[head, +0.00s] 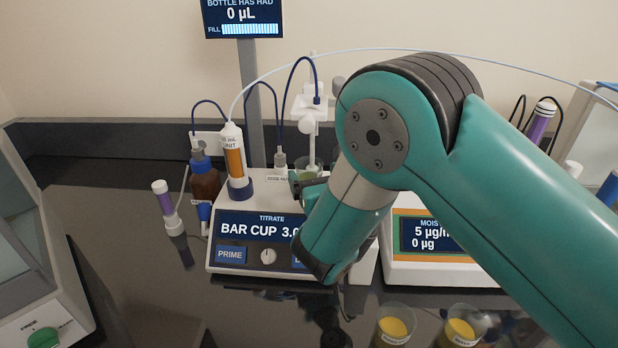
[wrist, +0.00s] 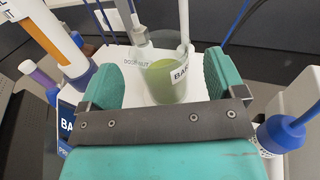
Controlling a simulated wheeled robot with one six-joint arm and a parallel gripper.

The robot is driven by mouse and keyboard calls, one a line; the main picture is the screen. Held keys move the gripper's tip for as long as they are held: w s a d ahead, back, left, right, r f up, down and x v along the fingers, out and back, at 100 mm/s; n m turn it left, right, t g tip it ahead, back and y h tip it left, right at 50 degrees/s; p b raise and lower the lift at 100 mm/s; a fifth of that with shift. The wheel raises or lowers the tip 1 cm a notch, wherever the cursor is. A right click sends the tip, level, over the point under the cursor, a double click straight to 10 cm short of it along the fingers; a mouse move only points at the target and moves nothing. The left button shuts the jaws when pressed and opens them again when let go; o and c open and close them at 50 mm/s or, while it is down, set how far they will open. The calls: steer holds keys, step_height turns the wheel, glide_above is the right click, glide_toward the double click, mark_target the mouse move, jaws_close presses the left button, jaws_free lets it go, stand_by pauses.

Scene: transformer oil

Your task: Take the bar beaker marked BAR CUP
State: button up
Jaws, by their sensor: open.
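The bar beaker (wrist: 166,82) is a clear cup with green liquid and a white label; only "BA" of the label shows in the wrist view. It stands on the white top of the titrator, below a thin probe or tube. My gripper (wrist: 160,88) is open, with one teal finger on each side of the beaker and a gap visible to its left. I cannot tell whether the right finger touches it. In the head view my arm hides most of the beaker, with a little green (head: 308,172) showing behind it. The titrator screen (head: 262,228) reads "BAR CUP 3.0", partly covered.
A burette with orange liquid (head: 235,160) and a brown bottle (head: 205,182) stand left of the beaker. A blue-capped item (wrist: 283,132) is close to the right finger. Two cups with yellow contents (head: 395,328) (head: 460,330) stand at the front. A moisture meter (head: 430,240) is at right.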

mark_target(306, 159)
steer(key=p+x, duration=0.3)
steer(key=x, duration=0.1)
steer(key=shift+w+r, duration=0.15)
steer(key=shift+w+a, duration=0.15)
steer(key=shift+w, duration=0.1)
steer(key=shift+c, duration=0.5)
steer(key=c, duration=1.1)
